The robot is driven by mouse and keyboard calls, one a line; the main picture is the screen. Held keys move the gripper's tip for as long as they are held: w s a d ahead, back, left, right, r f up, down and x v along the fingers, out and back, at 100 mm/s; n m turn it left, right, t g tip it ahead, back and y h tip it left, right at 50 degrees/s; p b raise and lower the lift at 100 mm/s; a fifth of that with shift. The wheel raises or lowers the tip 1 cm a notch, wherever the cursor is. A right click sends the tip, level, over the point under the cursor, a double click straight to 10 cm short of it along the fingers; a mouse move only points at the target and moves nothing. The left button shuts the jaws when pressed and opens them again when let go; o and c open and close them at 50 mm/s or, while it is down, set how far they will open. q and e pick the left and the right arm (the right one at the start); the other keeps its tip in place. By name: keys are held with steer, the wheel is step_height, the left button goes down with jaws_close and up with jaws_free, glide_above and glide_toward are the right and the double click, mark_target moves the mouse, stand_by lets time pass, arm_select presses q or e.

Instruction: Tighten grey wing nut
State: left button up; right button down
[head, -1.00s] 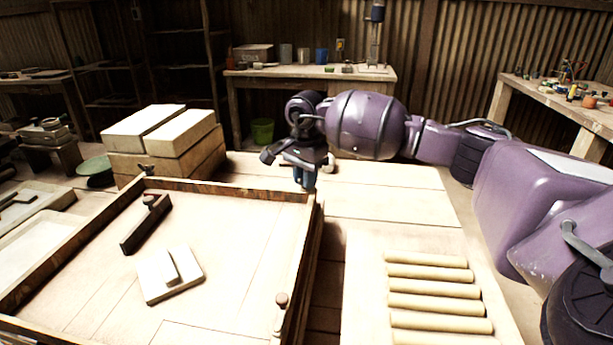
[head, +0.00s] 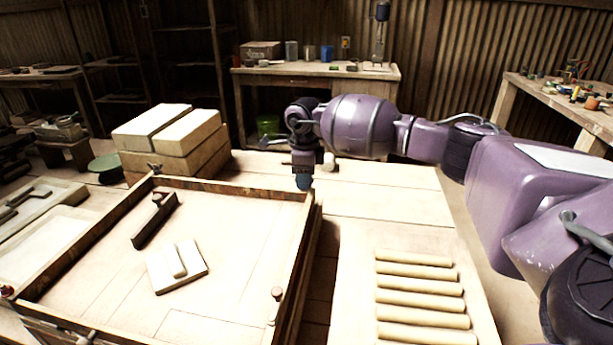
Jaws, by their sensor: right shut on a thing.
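A wooden tile press frame (head: 235,184) fills the lower left of the head view. My right gripper (head: 303,186) points straight down at the frame's far right corner. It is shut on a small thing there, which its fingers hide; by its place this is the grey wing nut. Other corner fasteners show: one at the far left corner (head: 154,168), a reddish-topped one on the near right side (head: 277,293), and a red one at the left edge (head: 6,291). My left gripper is not in view.
Several pale rollers (head: 418,290) lie on the table to the right. Stacked blocks (head: 172,142) stand behind left. The table behind the rollers is clear.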

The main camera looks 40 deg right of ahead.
steer(key=shift+r+m, duration=0.1)
steer(key=shift+m, duration=0.6)
steer(key=c, duration=1)
jaws_free()
steer(key=shift+c, duration=0.2)
step_height(320, 180, up, 11)
steer(key=p, duration=0.1)
steer(key=shift+f+p, duration=0.2)
steer(key=shift+p, duration=0.2)
